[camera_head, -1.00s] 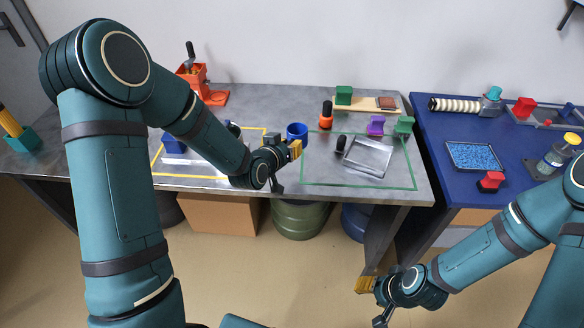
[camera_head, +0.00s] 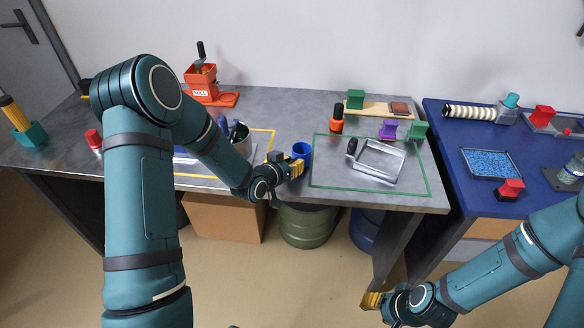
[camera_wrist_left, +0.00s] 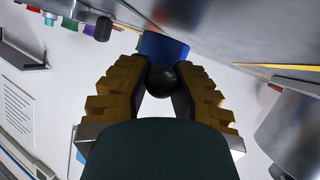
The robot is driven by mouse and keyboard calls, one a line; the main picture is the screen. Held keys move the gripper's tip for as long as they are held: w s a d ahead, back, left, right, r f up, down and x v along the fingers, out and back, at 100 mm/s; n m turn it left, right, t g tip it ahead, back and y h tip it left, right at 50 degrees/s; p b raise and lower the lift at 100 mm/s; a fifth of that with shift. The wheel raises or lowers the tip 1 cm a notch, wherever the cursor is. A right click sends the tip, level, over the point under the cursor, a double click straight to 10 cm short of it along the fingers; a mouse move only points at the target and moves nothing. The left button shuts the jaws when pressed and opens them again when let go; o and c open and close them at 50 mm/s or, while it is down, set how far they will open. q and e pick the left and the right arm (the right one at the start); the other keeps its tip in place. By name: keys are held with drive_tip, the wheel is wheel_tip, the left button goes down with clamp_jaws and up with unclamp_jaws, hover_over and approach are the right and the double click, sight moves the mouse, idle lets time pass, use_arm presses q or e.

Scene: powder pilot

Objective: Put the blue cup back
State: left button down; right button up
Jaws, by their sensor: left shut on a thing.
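The blue cup (camera_head: 301,152) is upright at the near part of the grey bench, just left of the green outlined area (camera_head: 311,180). My left gripper (camera_head: 296,168) is at the cup's near side. In the left wrist view its yellow fingers close around a black ball (camera_wrist_left: 162,82) directly in front of the blue cup (camera_wrist_left: 163,45); the ball looks like the cup's handle knob. I cannot tell whether the cup touches the bench. My right gripper (camera_head: 372,300) hangs low in front of the benches, away from the cup; its finger gap is unclear.
A yellow outline (camera_head: 262,131) and grey container (camera_head: 240,140) are left. A red mill (camera_head: 202,83) stands behind.

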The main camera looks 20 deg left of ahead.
use_arm(q)
drive_tip(key=shift+f, duration=0.45)
drive_tip(key=shift+f, duration=0.1)
drive_tip(key=c, duration=1)
unclamp_jaws()
drive_tip(key=shift+o, duration=0.2)
